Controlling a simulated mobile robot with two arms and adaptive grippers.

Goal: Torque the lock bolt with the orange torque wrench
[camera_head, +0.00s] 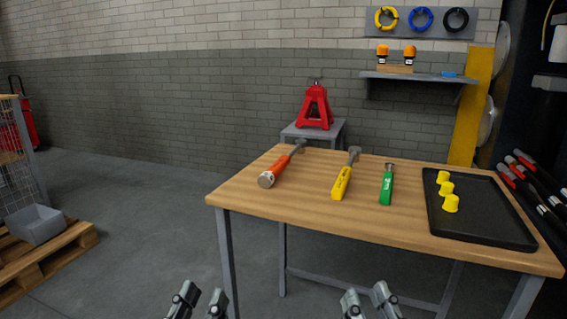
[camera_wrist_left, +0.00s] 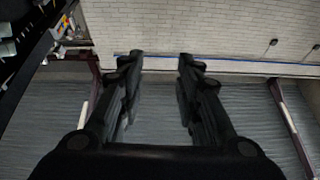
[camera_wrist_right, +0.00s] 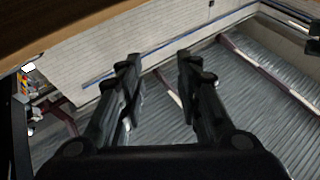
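An orange torque wrench (camera_head: 275,170) lies at the left end of the wooden table (camera_head: 310,212), its round pale end toward me. A yellow-handled tool (camera_head: 342,182) and a green-handled tool (camera_head: 386,186) lie to its right. I cannot make out a lock bolt. My left gripper (camera_head: 199,300) is open and empty, low in front of the table; its spread fingers show in the left wrist view (camera_wrist_left: 158,75). My right gripper (camera_head: 368,300) is also open and empty, in front of the table; its parted fingers show in the right wrist view (camera_wrist_right: 158,75).
A black tray (camera_head: 490,222) with yellow caps (camera_head: 446,190) is at the table's right. A red jack stand (camera_head: 315,108) is on a small stand behind. Black-and-red parts (camera_head: 535,185) border the right. A pallet (camera_head: 45,262) with a grey bin (camera_head: 36,225) is at left. Floor between is clear.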

